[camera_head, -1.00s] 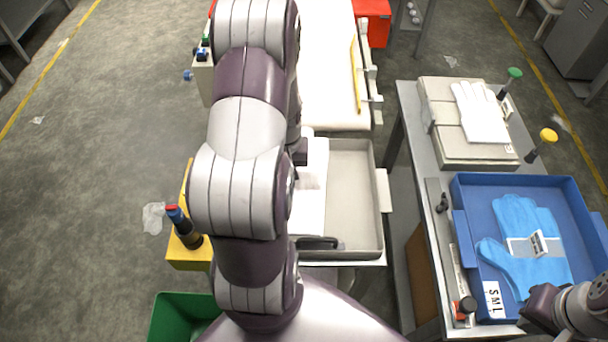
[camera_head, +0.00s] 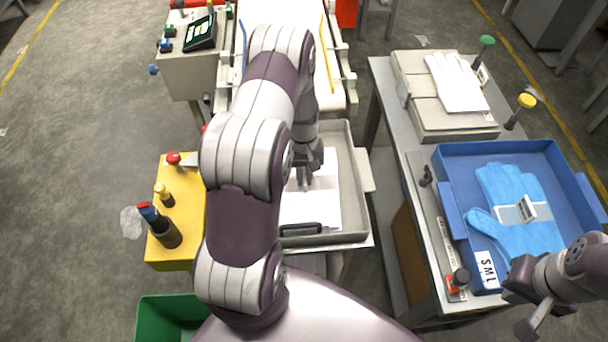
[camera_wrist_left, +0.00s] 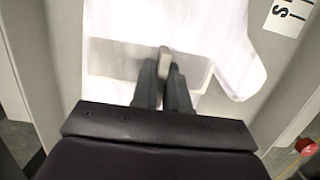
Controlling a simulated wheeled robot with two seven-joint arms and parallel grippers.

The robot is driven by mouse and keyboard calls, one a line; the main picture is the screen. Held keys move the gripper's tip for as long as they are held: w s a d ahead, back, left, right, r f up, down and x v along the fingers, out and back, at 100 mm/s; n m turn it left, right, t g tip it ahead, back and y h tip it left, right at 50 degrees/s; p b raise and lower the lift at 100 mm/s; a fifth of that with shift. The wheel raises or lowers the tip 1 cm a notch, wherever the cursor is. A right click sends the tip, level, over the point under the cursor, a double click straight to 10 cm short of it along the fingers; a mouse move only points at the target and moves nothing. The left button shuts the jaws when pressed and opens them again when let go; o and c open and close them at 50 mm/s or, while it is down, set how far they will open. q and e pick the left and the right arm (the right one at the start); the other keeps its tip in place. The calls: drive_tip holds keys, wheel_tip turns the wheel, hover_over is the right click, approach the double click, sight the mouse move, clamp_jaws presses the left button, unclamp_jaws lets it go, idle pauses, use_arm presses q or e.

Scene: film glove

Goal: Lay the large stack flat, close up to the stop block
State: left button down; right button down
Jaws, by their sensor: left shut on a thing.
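A white glove stack (camera_head: 325,202) is in the grey tray (camera_head: 360,222) in the head view, partly hidden by my left arm. In the left wrist view the same white stack (camera_wrist_left: 235,45) shows a thumb shape at the right and a paler grey band across it. My left gripper (camera_head: 304,180) points down over the tray; its two dark fingers (camera_wrist_left: 164,72) are close together on a small light piece at the band. Whether the stack is lifted or resting cannot be told. My right gripper (camera_head: 528,310) is by the blue tray, its fingers unclear. I cannot identify the stop block with certainty.
A dark bar (camera_head: 300,229) lies at the near end of the grey tray. The blue tray (camera_head: 450,160) at the right holds banded blue gloves (camera_head: 525,190). White gloves (camera_head: 456,85) lie on a grey box behind it. A yellow stand (camera_head: 185,200) is at the left.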

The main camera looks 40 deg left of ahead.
use_arm(q)
drive_tip(key=c, duration=1.1)
unclamp_jaws()
drive_tip(key=shift+f, duration=0.1)
drive_tip(key=shift+c, duration=0.2)
